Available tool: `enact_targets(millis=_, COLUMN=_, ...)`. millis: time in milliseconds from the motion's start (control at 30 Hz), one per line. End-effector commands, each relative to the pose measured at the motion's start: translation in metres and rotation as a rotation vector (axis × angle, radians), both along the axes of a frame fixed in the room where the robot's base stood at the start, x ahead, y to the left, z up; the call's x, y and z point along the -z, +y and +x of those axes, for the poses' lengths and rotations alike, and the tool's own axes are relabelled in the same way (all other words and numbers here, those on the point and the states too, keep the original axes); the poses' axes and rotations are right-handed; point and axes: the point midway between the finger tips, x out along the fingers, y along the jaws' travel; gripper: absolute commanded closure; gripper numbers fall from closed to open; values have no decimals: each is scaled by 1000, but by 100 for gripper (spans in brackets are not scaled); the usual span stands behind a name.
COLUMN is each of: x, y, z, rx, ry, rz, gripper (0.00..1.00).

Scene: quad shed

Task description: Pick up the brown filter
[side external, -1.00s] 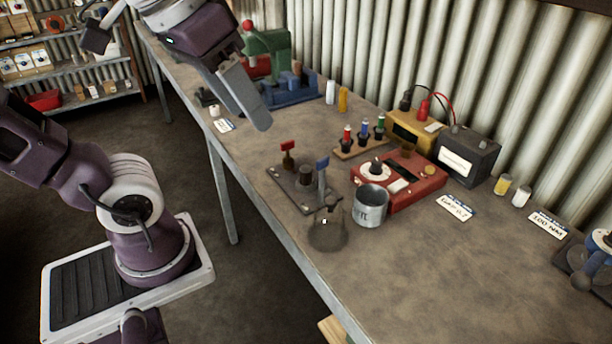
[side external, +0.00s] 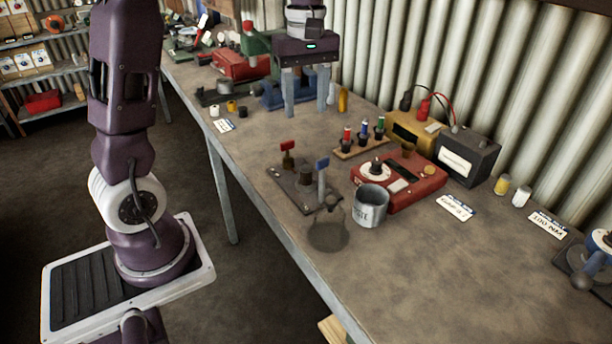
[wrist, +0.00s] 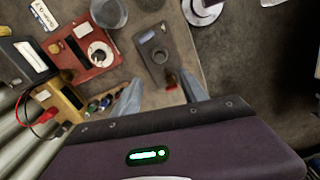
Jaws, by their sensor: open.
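I cannot tell for certain which item is the brown filter.
A metal mug (side external: 369,208) and a dark round-based stand (side external: 328,234) are near the front edge. A rack of coloured pegs (side external: 362,140), a yellow box (side external: 415,128) and a dark meter (side external: 467,156) line the back.

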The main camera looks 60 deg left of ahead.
Motion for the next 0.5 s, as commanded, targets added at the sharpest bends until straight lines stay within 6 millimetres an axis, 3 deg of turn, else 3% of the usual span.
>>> enact_targets(millis=100, x=50, y=-1, z=-2, rx=0, ry=9, rz=-3, gripper=49)
enact_targets(millis=200, x=83, y=0, z=-2, rx=1, ry=6, rz=-2, gripper=49)
enact_targets(millis=300, x=107, y=-1, z=-1, rx=2, ry=4, rz=-2, gripper=49)
enact_targets(millis=500, x=135, y=0, z=0, rx=3, ry=2, rz=-2, gripper=49)
